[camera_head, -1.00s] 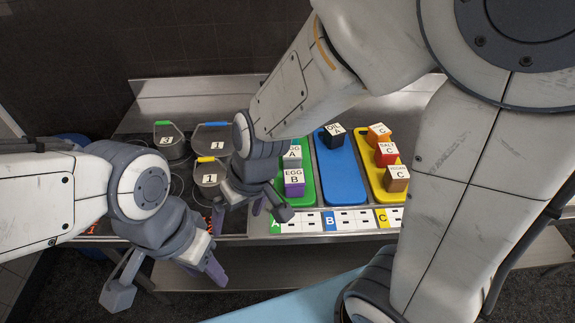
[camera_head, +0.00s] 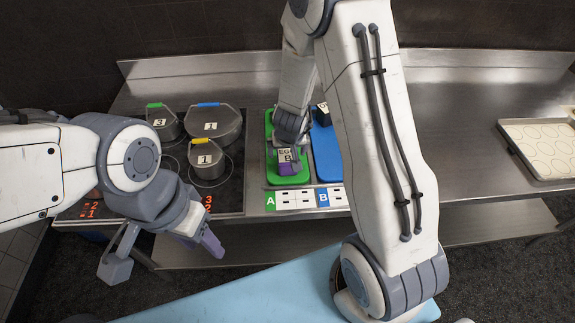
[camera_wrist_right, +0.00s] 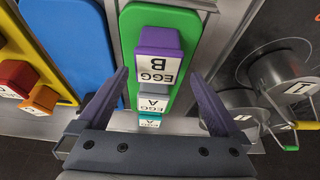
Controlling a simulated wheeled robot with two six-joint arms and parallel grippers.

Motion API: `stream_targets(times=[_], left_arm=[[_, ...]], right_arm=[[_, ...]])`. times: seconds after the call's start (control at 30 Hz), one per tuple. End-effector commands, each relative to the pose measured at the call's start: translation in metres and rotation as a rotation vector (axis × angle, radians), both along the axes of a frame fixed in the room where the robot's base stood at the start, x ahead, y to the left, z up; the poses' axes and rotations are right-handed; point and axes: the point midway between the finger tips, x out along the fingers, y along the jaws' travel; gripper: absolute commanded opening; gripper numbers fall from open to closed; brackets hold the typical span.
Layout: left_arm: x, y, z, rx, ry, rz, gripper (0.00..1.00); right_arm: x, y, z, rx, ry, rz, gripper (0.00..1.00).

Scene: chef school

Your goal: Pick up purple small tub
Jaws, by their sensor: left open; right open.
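The purple small tub (camera_head: 288,168), with a white label reading EGG B, sits on the green board (camera_head: 302,182). My right gripper (camera_head: 291,138) is over the green board, close to the tub and partly hiding it in the head view. In the right wrist view, the purple tub (camera_wrist_right: 158,38) lies ahead of the open fingers (camera_wrist_right: 160,76), roughly centred between them, with nothing visibly held. My left gripper (camera_head: 164,256) is open and empty, in front of the counter at the left.
A grey tub (camera_wrist_right: 153,99) and a teal tub (camera_wrist_right: 149,117) share the green board. The blue board (camera_head: 327,160) lies beside it. Pots (camera_head: 207,158) stand on the stove to the left. A baking tray (camera_head: 545,150) is at the far right.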

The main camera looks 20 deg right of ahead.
Motion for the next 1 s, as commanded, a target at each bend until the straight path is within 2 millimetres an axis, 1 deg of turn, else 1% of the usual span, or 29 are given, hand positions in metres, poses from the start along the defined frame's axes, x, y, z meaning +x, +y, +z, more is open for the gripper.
stream_targets(times=[0.03,0.1,0.23,0.33,0.57,0.6,0.67,0.7,0.77,0.8,1.0], left_arm=[[0.000,0.000,-0.008,0.000,0.000,0.001,0.50],[0.000,0.000,-0.013,0.000,0.000,0.002,0.50],[0.000,0.000,-0.020,0.000,0.000,0.003,0.50],[0.000,0.000,-0.021,0.000,0.000,0.003,0.50],[0.000,0.000,-0.020,0.000,0.000,0.003,0.50],[0.000,0.000,-0.020,0.000,0.000,0.003,0.50],[0.000,0.000,-0.020,0.000,0.000,0.003,0.50],[0.000,0.000,-0.020,0.000,0.000,0.003,0.50],[0.000,0.000,-0.020,0.000,0.000,0.003,0.50],[0.000,0.000,-0.020,0.000,0.000,0.003,0.50],[0.000,0.000,-0.020,0.000,0.000,0.003,0.50]], right_arm=[[0.003,-0.002,-0.012,0.000,0.002,-0.001,1.00],[0.007,-0.005,-0.022,0.000,0.002,-0.001,1.00],[0.014,-0.007,-0.036,0.000,0.002,0.001,1.00],[0.016,-0.008,-0.040,0.000,0.002,0.000,1.00],[0.017,-0.008,-0.039,0.000,0.001,0.000,1.00],[0.017,-0.007,-0.039,0.000,0.001,0.000,0.85],[0.017,-0.007,-0.039,0.001,0.001,0.000,0.62],[0.017,-0.007,-0.039,0.001,0.001,0.000,0.46],[0.017,-0.007,-0.039,0.001,0.001,0.000,0.23],[0.017,-0.007,-0.039,0.001,0.001,0.000,0.08],[0.017,-0.007,-0.039,0.001,0.000,0.001,0.08]])
